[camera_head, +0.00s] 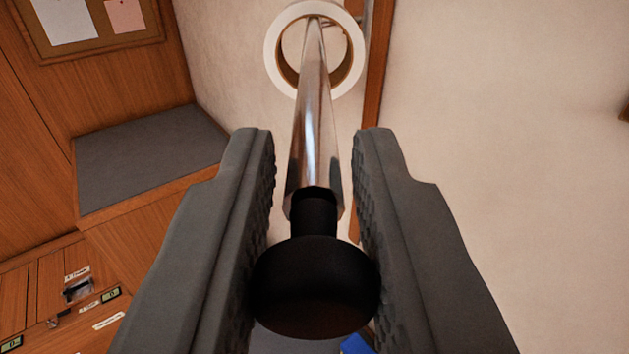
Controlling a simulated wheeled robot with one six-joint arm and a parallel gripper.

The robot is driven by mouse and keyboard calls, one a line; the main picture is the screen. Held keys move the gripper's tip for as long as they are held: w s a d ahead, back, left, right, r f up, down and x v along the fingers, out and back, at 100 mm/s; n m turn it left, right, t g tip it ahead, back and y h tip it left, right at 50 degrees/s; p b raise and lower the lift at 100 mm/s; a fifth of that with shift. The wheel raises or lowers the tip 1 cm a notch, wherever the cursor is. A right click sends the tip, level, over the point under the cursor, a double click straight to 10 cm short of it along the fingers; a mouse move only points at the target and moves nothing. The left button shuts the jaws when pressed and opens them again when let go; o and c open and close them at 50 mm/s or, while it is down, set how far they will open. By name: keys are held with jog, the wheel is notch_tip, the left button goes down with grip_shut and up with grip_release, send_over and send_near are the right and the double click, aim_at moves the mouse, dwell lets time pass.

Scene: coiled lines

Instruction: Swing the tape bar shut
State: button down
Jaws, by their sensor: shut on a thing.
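The tape bar (316,130) is a shiny metal rod with a black knob (316,285) at its near end. It runs from the knob away towards the top of the picture. A white tape roll (273,50) with a brown core is around the far part of the bar. My gripper (315,180) is shut on the black knob, with one grey ridged finger on each side of it.
A wooden post or trim (376,80) runs beside the roll, with a pale wall (510,150) to its right. At left are a grey-topped ledge (140,160), a pinboard (90,48) with papers, and wooden fronts with small labels (108,321). A small blue thing (356,345) shows at the bottom.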

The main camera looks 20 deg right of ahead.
jog(key=c, duration=1.3)
grip_release()
jog(key=v, duration=1.7)
jog(key=shift+s, duration=0.15)
